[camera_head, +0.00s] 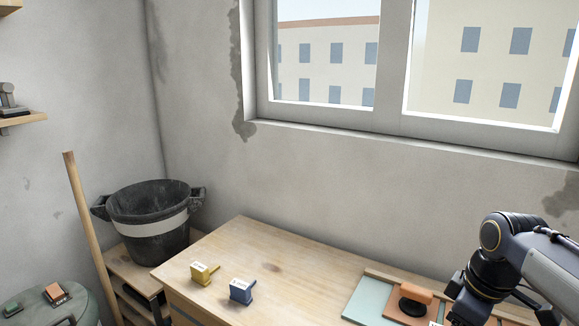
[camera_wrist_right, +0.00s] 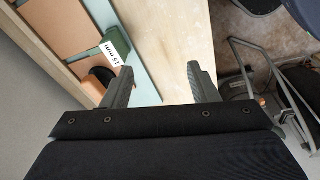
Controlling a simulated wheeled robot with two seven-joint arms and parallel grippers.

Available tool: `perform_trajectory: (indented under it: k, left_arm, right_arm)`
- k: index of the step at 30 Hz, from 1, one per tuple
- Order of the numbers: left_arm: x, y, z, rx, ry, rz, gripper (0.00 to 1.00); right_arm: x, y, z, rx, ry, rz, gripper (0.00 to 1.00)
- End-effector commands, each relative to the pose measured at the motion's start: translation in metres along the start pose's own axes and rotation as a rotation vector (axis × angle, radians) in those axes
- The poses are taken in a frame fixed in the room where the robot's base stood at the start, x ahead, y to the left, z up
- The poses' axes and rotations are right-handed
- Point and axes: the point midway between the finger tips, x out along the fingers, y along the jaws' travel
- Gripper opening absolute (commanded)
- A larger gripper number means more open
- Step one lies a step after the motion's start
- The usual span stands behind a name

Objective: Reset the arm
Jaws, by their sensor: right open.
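My right arm comes in at the right of the head view, over the right part of the wooden table (camera_head: 235,255). Its gripper fingers are out of sight or cut off there at the bottom edge. In the right wrist view my right gripper (camera_wrist_right: 160,80) is open, with its two fingers apart and nothing between them. The table's edge lies below the fingers. My left gripper is not in the head view.
A yellow block (camera_head: 204,274) and a blue block (camera_head: 241,291) stand on the table. A black bucket (camera_head: 150,225) stands left of the table. A labelled green block (camera_wrist_right: 115,44) shows near the fingers.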

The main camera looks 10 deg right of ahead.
Motion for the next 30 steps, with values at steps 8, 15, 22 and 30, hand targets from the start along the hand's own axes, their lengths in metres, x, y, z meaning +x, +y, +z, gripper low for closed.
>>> perform_trajectory:
  k: [8,15,22,30]
  left_arm:
    - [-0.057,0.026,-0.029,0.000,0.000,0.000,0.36]
    - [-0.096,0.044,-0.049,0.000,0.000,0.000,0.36]
    - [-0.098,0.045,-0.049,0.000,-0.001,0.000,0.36]
    - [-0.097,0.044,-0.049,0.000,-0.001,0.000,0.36]
  right_arm:
    - [-0.051,-0.089,-0.004,0.326,0.206,-0.024,0.54]
    - [-0.061,-0.168,-0.001,0.679,0.384,-0.144,0.54]
    - [-0.053,-0.182,0.001,0.765,0.414,-0.182,0.54]
    - [-0.053,-0.182,0.001,0.763,0.412,-0.181,0.54]
